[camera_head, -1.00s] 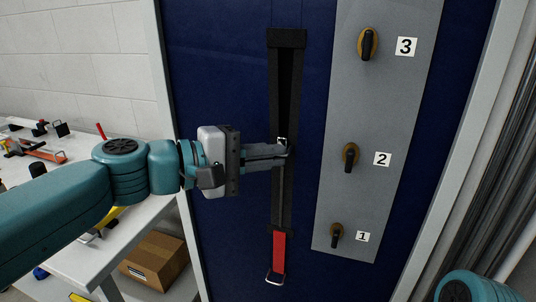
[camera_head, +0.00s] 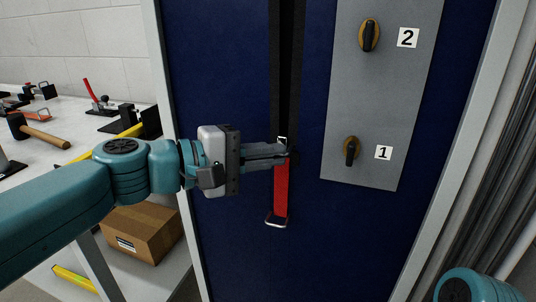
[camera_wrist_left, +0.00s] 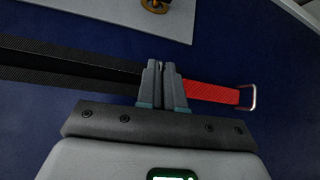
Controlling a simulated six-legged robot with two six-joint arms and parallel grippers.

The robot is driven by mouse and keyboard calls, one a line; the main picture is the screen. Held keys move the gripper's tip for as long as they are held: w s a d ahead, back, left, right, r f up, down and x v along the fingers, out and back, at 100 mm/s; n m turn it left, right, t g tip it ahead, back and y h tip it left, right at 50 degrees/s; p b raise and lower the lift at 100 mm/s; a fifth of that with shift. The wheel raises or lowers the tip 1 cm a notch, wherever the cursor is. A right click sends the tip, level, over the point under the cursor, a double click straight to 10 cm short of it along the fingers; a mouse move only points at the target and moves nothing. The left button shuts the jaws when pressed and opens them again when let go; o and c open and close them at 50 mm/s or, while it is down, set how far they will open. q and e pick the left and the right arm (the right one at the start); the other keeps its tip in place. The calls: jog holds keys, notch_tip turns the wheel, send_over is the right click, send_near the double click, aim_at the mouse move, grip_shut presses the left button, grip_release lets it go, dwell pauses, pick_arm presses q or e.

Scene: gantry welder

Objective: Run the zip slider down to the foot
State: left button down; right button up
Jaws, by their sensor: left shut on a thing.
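A black zip (camera_head: 275,75) runs down the blue panel (camera_head: 225,90), with a dark gap between its two tapes. A red strap (camera_head: 281,190) with a metal ring (camera_head: 276,222) hangs at its foot. My left gripper (camera_head: 286,152) is shut on the zip slider, at the top of the red strap. The slider (camera_head: 282,140) is mostly hidden by the fingers; only a bit of metal shows. In the left wrist view the fingers (camera_wrist_left: 163,68) lie across the zip (camera_wrist_left: 70,62), right beside the red strap (camera_wrist_left: 212,93). My right gripper is not in view.
A grey plate (camera_head: 385,110) with turn knobs marked 2 (camera_head: 369,36) and 1 (camera_head: 351,151) is right of the zip. A white bench (camera_head: 50,160) with tools stands at left, a cardboard box (camera_head: 143,232) below. Pale posts frame the panel.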

pick_arm(q)
jog(key=c, duration=1.6)
grip_release()
jog(key=shift+w+f, duration=0.15)
jog(key=shift+f, duration=0.15)
jog(key=o, duration=0.3)
jog(key=shift+w+f, duration=0.1)
jog(key=shift+w, duration=0.1)
jog(key=shift+s, duration=0.15)
jog(key=p+v, duration=0.1)
jog(key=v, duration=1.5)
jog(key=shift+s+a+p, duration=0.1)
jog(key=shift+s+p, duration=0.1)
jog(key=shift+p, duration=0.15)
